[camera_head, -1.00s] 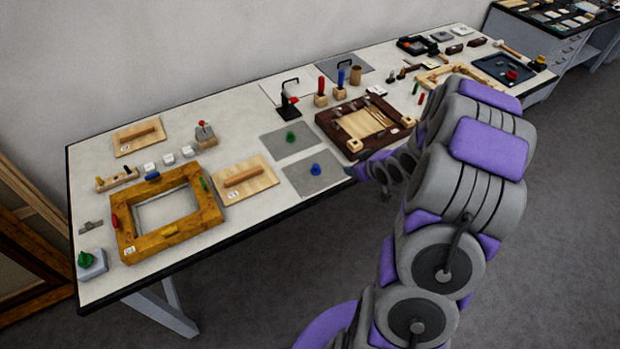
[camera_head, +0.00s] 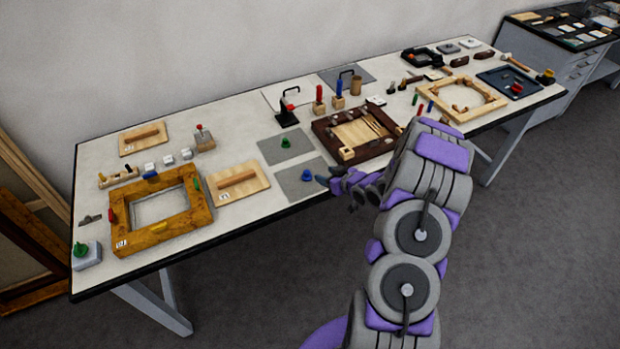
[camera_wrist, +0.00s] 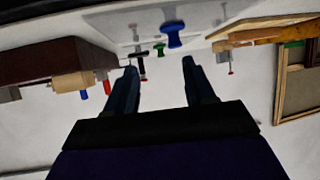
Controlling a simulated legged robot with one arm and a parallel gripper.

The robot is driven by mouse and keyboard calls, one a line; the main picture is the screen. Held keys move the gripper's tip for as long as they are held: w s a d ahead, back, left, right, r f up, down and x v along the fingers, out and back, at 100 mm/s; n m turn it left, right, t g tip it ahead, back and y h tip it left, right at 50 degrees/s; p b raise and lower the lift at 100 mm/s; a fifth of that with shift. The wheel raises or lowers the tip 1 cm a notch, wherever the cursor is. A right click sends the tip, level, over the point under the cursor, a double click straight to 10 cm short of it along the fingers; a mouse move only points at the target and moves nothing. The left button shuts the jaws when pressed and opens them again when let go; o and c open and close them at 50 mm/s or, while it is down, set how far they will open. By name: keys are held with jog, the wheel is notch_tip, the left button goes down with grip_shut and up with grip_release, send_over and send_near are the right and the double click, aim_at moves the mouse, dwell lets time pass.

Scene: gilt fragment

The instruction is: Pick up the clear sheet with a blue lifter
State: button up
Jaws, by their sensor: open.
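The blue lifter (camera_head: 307,175) is a small knob standing on a square grey-looking clear sheet (camera_head: 292,190) near the table's front edge. In the wrist view the blue lifter (camera_wrist: 173,36) is beyond the fingertips, between them and to the right of centre, with the sheet (camera_wrist: 135,20) around it. My gripper (camera_head: 322,181) is just right of the lifter in the head view, small and partly merged with the arm. In the wrist view my gripper (camera_wrist: 160,68) has its two fingers apart with nothing between them.
A similar sheet with a green lifter (camera_head: 286,142) lies just behind. A wooden board with a handle (camera_head: 237,187) is to the left, and a dark brown frame (camera_head: 325,135) is to the right.

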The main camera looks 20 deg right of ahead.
aim_at(305, 173)
jog(key=w+a, duration=0.1)
jog(key=w+a+f, duration=0.1)
jog(key=w+a, duration=0.1)
jog(key=w+a+f+b, duration=0.1)
jog(key=a, duration=0.1)
jog(key=shift+w+f, duration=0.2)
jog(key=shift+w+d+f, duration=0.85)
jog(key=shift+w+d, duration=0.15)
jog(key=shift+w, duration=0.05)
jog(key=shift+d, duration=0.25)
jog(key=shift+a+r, duration=0.15)
jog(key=shift+a, duration=0.65)
jog(key=shift+c, duration=0.9)
jog(key=shift+a, duration=0.45)
jog(key=c, duration=0.3)
jog(key=shift+c, duration=0.7)
jog(key=shift+d, duration=1)
grip_shut()
jog(key=shift+a, duration=0.1)
